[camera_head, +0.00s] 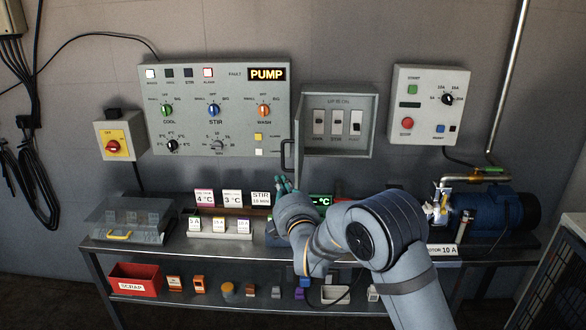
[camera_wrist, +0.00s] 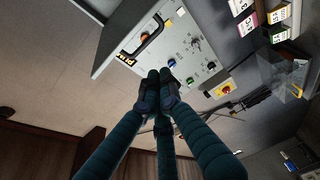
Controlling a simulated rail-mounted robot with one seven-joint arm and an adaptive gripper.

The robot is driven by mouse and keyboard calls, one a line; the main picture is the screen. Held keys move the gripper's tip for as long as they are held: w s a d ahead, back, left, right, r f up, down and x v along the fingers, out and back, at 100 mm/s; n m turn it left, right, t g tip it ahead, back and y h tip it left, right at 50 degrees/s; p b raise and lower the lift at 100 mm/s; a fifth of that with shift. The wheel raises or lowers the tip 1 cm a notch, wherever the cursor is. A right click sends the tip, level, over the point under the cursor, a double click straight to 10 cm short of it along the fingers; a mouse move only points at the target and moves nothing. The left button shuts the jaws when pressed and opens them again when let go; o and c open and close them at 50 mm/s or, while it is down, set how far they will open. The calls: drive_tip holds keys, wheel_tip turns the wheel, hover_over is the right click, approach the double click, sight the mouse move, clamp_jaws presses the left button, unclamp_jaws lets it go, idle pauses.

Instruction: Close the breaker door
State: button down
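The breaker box (camera_head: 366,148) is on the wall, its front uncovered, with several white breaker switches inside. Its grey breaker door (camera_head: 298,125) stands open at the box's left side, swung out toward me and seen almost edge-on. A dark handle (camera_head: 287,156) sticks out to the left from the door's lower part. My gripper (camera_head: 282,183) is just below the handle, apparently apart from it. In the wrist view, my gripper (camera_wrist: 160,76) has its teal fingers together with nothing seen between them; the door (camera_wrist: 115,38) and its dark handle (camera_wrist: 155,28) are beyond the fingertips.
The control panel (camera_head: 190,135) with the PUMP display is left of the door. A second panel (camera_head: 430,75) is to the right. Below, a bench (camera_head: 180,250) carries signs, a clear case (camera_head: 130,220) and a blue motor (camera_head: 495,213). A red scrap bin (camera_head: 135,279) is lower left.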

sight(293, 142)
drive_tip(key=p+x, duration=0.4)
drive_tip(key=x, duration=0.6)
drive_tip(key=d+p, duration=0.1)
drive_tip(key=d, duration=0.3)
drive_tip(key=shift+s+f+p, duration=0.1)
drive_tip(key=shift+s+p, duration=0.1)
drive_tip(key=shift+p, duration=0.15)
drive_tip(key=shift+d, duration=0.2)
